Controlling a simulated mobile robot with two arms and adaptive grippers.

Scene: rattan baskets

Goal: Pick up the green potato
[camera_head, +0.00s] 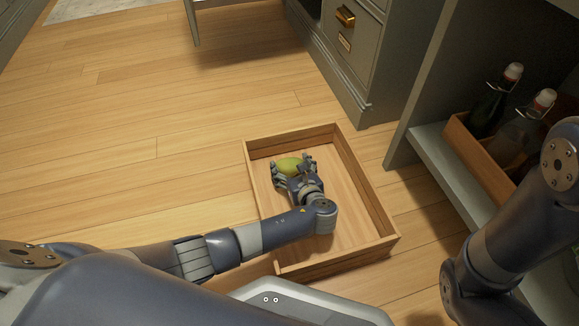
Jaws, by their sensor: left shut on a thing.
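The green potato (289,164) is a yellow-green oval inside a shallow wooden box (366,184) on the floor. My left gripper (292,169) reaches into the box from the left and is shut on the potato, with a finger on each side of it. Part of the potato is hidden by the gripper. I cannot tell whether the potato touches the box floor. My right arm shows at the right edge, but its gripper is out of view.
A grey cabinet with a brass-handled drawer (345,16) stands behind the box. At right, a shelf (440,160) holds a wooden crate (477,160) with bottles (490,103). The wooden floor (130,140) at left is clear.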

